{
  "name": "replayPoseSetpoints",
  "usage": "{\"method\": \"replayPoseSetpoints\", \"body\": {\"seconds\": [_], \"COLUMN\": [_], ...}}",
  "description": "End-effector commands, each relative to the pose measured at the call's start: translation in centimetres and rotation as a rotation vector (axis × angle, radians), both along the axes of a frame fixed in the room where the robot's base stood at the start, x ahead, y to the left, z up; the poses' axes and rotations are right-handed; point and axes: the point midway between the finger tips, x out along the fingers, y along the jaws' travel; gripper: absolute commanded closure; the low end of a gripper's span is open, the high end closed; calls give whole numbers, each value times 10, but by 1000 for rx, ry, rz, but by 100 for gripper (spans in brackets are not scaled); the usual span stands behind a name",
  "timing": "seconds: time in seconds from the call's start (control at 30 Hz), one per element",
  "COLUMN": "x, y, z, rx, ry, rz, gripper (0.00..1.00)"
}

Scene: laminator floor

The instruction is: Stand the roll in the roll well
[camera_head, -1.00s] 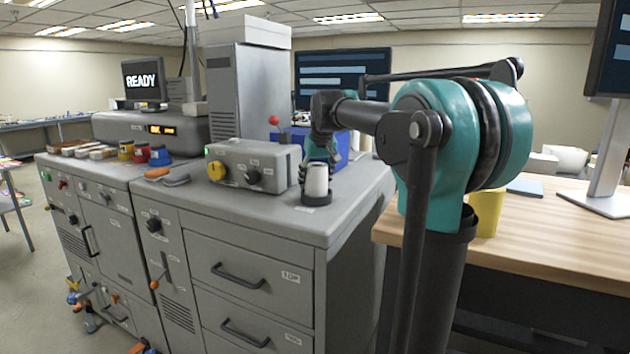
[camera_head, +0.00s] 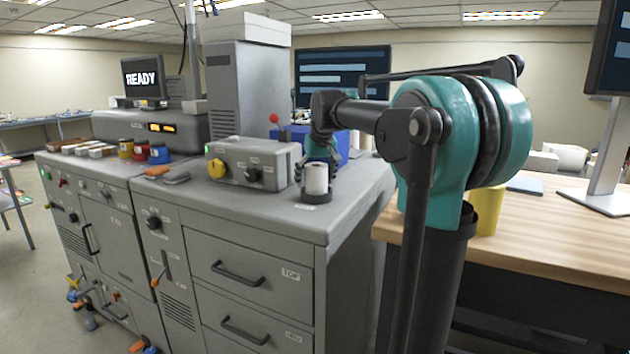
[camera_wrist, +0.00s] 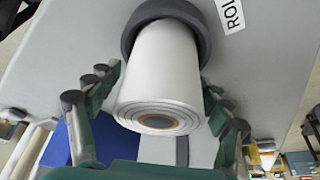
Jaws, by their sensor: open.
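The white roll (camera_head: 316,179) stands upright in the dark round roll well (camera_head: 317,198) near the front right corner of the grey cabinet top. In the wrist view the roll (camera_wrist: 160,75) has its far end inside the well's dark ring (camera_wrist: 203,30), and its near end shows a brown core. My gripper (camera_wrist: 160,82) is open, with one green finger on each side of the roll and a gap showing on the left; contact on the right side is hard to tell. In the head view my gripper (camera_head: 318,160) is partly hidden behind the roll.
A grey control box (camera_head: 253,165) with a yellow knob stands left of the well. A blue box (camera_head: 335,143) is behind. A wooden table (camera_head: 560,220) with a yellow cup (camera_head: 486,212) lies right. The cabinet top in front of the well is clear.

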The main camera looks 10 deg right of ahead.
Motion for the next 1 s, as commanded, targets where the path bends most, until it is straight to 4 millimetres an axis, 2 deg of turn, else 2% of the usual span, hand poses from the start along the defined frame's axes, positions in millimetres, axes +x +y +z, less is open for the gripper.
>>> {"method": "replayPoseSetpoints", "body": {"seconds": [0.17,0.6,0.8,1.0], "x": [-6,-38,-45,-46], "y": [-1,-6,-7,-7], "z": [19,98,114,117], "rx": [0,0,0,0], "ry": [0,0,0,0], "rz": [0,0,0,0], "gripper": [21,21,21,21]}}
